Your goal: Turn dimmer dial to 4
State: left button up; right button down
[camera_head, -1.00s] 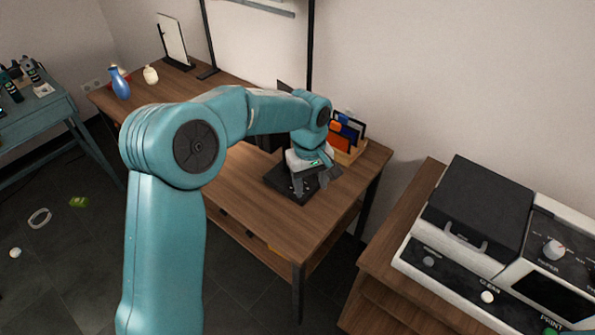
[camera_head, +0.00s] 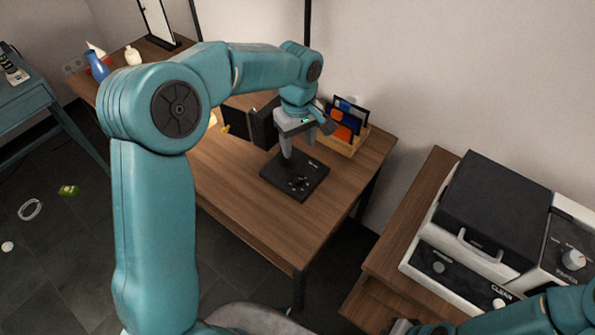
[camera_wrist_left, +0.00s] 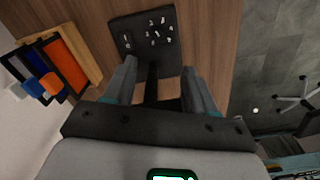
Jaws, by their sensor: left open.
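A flat black panel (camera_head: 280,168) lies on the wooden table, with a small cluster of dark knob-like parts and white marks (camera_head: 299,184) near its front end. The panel also shows in the left wrist view (camera_wrist_left: 124,22), its white marks spread around a dark centre. Which mark the dial points to is too small to read. My left gripper (camera_head: 298,148) is open and empty above the panel, fingers pointing down. In the left wrist view its two fingers (camera_wrist_left: 160,68) stand apart, with the panel beyond their tips. Part of my right arm shows at the bottom right; its jaws are not clear.
A wooden holder (camera_head: 345,143) with coloured cards stands behind the panel. A dark upright object (camera_head: 264,128) stands left of my gripper. A machine with a black lid (camera_head: 495,205) sits on the right cabinet. The table's front half is clear.

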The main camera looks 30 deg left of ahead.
aim_at(299, 178)
pick_arm(q)
notch_tip(299, 178, down, 14)
jog(key=shift+r+p, duration=0.25)
jog(key=shift+p, duration=0.05)
jog(key=shift+d, duration=0.1)
jog(key=shift+c, duration=0.3)
grip_shut()
